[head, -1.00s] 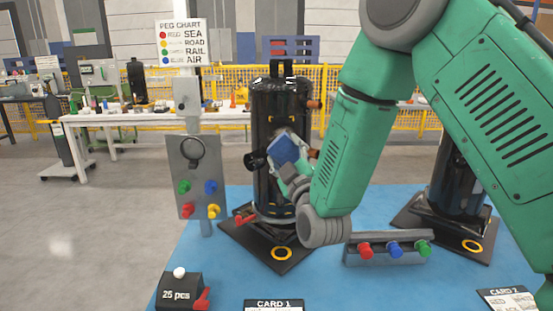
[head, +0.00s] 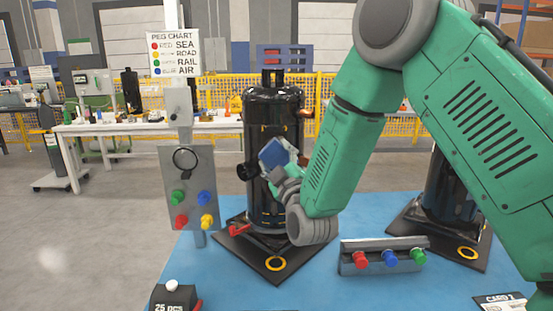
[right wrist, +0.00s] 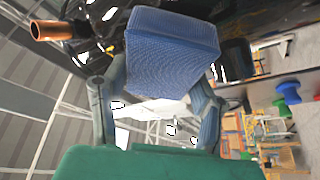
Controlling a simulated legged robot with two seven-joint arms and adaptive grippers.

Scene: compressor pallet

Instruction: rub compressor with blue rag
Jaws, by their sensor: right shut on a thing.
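The compressor (head: 270,115) is a tall black cylinder upright on a dark base plate in the middle of the head view. My right gripper (head: 284,173) is shut on the blue rag (head: 274,153), a folded block-like pad in front of the compressor's side. In the right wrist view the rag (right wrist: 172,48) sits between the two fingers, with the compressor's copper stub (right wrist: 52,31) at the left. I cannot tell whether the rag touches the compressor. My left gripper is not in view.
A peg panel (head: 188,187) on a post stands left of the compressor. A grey peg block (head: 384,256) lies to the right on the blue pallet surface (head: 330,285). A second black compressor (head: 452,195) stands at the far right, partly behind my arm.

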